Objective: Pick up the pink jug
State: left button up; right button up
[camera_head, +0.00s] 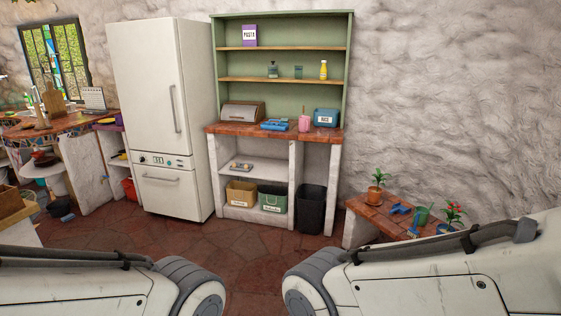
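The pink jug (304,124) stands on the tiled countertop (222,129) below the green shelf unit, across the room. It is small in the view, between a blue item on its left and a blue rice box on its right. Parts of both my arms show at the bottom left and bottom right. Neither gripper is in view, and nothing is seen touching the jug.
A white fridge (155,100) stands left of the shelf unit. A black bin (311,208) stands below the counter. A low tiled table (367,212) with potted plants is at the right. The red-brown floor (240,255) ahead is clear.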

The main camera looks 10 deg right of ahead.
aim_at(304, 121)
jog(key=z, duration=0.7)
jog(key=i, duration=3.9)
jog(key=u, duration=1.1)
jog(key=i, duration=1.05)
jog(key=u, duration=0.55)
